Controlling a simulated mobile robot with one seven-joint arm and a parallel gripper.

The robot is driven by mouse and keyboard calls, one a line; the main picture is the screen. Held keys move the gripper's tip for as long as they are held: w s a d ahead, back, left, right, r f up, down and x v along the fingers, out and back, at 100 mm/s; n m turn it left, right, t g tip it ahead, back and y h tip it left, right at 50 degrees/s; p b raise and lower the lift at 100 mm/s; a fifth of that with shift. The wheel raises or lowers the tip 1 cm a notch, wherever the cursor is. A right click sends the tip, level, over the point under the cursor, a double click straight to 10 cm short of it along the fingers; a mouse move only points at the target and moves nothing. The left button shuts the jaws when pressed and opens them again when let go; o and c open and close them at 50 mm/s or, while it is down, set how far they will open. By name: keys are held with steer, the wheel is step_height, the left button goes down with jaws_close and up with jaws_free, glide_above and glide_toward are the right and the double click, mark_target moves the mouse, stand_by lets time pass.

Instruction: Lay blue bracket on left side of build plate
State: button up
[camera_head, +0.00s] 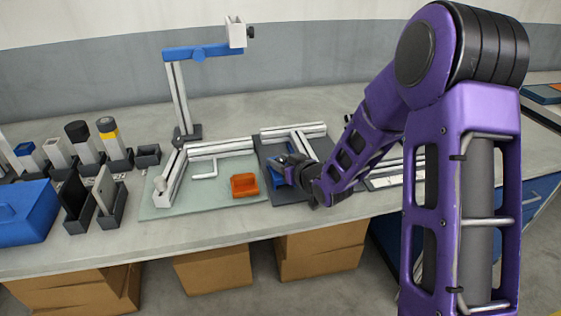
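A small blue piece, likely the blue bracket (277,181), shows beside my gripper's fingers over the dark mat (290,193). My gripper (281,163) is low over this mat, its fingers pointing left. The fingers are small and dark here, and I cannot tell whether they are open, or shut on the blue piece. My gripper and wrist hide part of the blue piece. A pale green plate (205,205), possibly the build plate, lies to the left of the dark mat. An orange bracket (244,185) sits near its right edge.
White rails (172,178) line the green plate's left and back edges, and a bent white rod (205,171) lies inside. A tall post with a blue arm (199,52) stands behind. Dark holders and a blue box (24,213) are at left. The green plate's front left is clear.

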steer(key=o, duration=0.3)
steer(key=shift+r, duration=0.1)
steer(key=shift+r+p, duration=0.2)
steer(key=shift+p, duration=0.1)
steer(key=v, duration=1.2)
steer(key=shift+f+p, duration=0.2)
steer(key=shift+p, duration=0.15)
